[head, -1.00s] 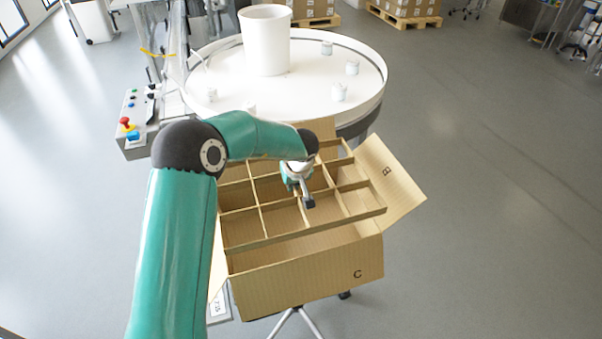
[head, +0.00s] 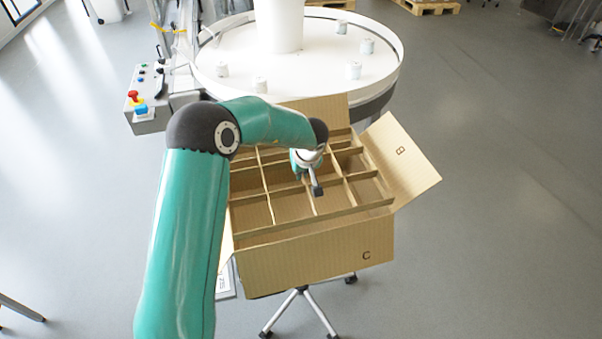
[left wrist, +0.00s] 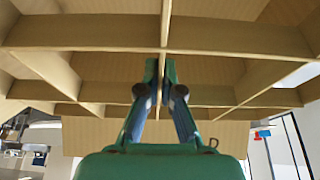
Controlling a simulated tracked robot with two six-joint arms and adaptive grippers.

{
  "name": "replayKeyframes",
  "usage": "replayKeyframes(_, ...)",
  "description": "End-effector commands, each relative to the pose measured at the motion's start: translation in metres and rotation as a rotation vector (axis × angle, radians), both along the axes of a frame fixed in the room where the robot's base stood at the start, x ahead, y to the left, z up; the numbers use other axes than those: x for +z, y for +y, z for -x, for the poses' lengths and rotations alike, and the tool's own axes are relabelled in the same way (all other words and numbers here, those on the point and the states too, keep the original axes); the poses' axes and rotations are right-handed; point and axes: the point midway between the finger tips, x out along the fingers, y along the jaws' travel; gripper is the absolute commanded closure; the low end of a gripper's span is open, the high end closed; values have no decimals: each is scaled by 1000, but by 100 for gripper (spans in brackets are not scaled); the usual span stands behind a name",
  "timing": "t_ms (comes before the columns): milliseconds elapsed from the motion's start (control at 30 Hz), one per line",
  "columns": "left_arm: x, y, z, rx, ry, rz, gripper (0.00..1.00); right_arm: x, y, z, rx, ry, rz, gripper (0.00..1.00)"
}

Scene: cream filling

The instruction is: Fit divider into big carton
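The big carton (head: 310,262) stands open on a wheeled stand, with its flaps out. The cardboard divider (head: 345,212), a grid of crossed strips, lies level over the carton's opening, within the flaps. Its front strip is close behind the front wall; how deep it sits is hard to tell. My left gripper (head: 314,184) is over the middle of the grid. In the left wrist view, its two fingers (left wrist: 160,85) are closed on either side of a central strip of the divider (left wrist: 80,33). My right gripper is not in view.
A control box (head: 148,100) with red and blue buttons is at the left. The floor at right is clear.

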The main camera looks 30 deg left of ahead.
Motion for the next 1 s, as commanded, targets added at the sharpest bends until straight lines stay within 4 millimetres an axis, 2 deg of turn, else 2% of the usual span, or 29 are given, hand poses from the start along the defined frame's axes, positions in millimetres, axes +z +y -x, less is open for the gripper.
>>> replayKeyframes(33,-5,0,0,0,-1,0,100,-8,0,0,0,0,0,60)
replayKeyframes(200,-12,-1,-1,-1,-2,0,100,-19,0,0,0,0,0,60)
replayKeyframes(300,-16,-1,0,-1,2,0,100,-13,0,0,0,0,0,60)
replayKeyframes(1000,-64,-1,-1,-2,0,0,100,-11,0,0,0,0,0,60)
